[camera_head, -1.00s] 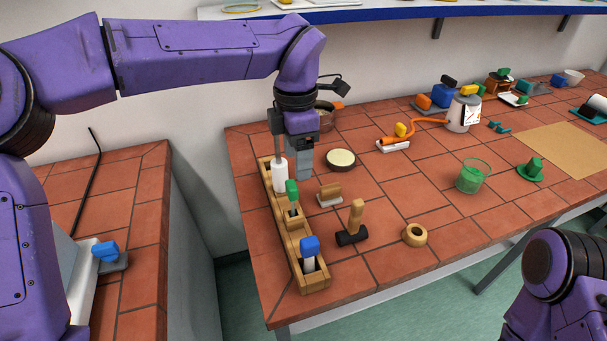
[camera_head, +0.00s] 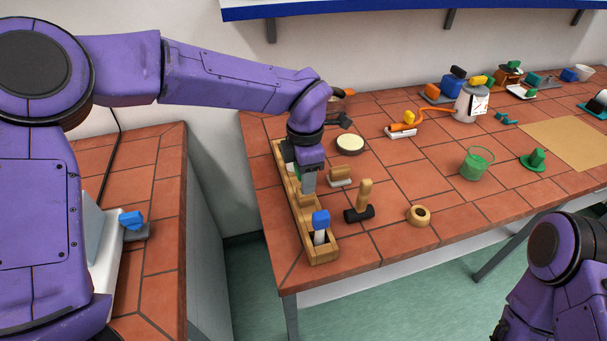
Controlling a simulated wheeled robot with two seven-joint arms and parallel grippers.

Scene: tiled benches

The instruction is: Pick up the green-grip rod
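The wooden rack (camera_head: 325,256) stands along the bench's left edge. My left gripper (camera_head: 306,184) points down over its middle slots, where the green-grip rod (camera_head: 300,174) stands. Only a sliver of green shows beside the grey fingers; the rest of the rod is hidden. I cannot tell whether the fingers are apart or closed on it. A blue-grip rod (camera_head: 321,219) stands upright in the near slot, clear of the gripper. A white-grip rod in the far part of the rack is mostly hidden behind my wrist. My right gripper is out of the picture.
Right of the rack are a small wooden-handled block (camera_head: 340,175), a mallet (camera_head: 360,203), a tape roll (camera_head: 419,215) and a round cream-topped dish (camera_head: 350,144). A green glass (camera_head: 477,164) stands farther right. Bare tiles lie between them.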

